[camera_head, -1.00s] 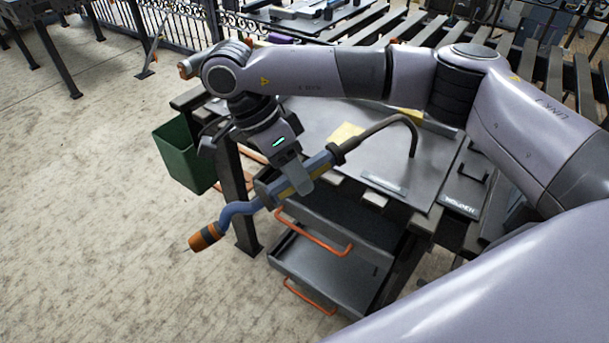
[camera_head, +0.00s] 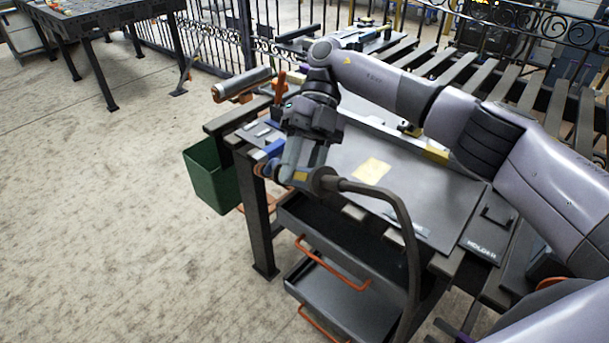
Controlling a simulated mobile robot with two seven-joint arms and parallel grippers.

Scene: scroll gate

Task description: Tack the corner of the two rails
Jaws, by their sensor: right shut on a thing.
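My right gripper (camera_head: 300,172) is shut on a torch-like tool above the front left corner of the workbench. The tool's dark curved neck (camera_head: 392,197) leaves the gripper to the right, then bends down in front of the drawers. Part of its blue and orange body is hidden by the gripper. My left gripper is out of view. I cannot pick out the two rails or their corner with certainty; dark slats (camera_head: 510,118) lie behind the workbench.
The workbench (camera_head: 440,200) carries a yellow sheet (camera_head: 371,170). Its open drawer (camera_head: 335,300) juts out in front. A green bin (camera_head: 208,178) hangs at the left.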

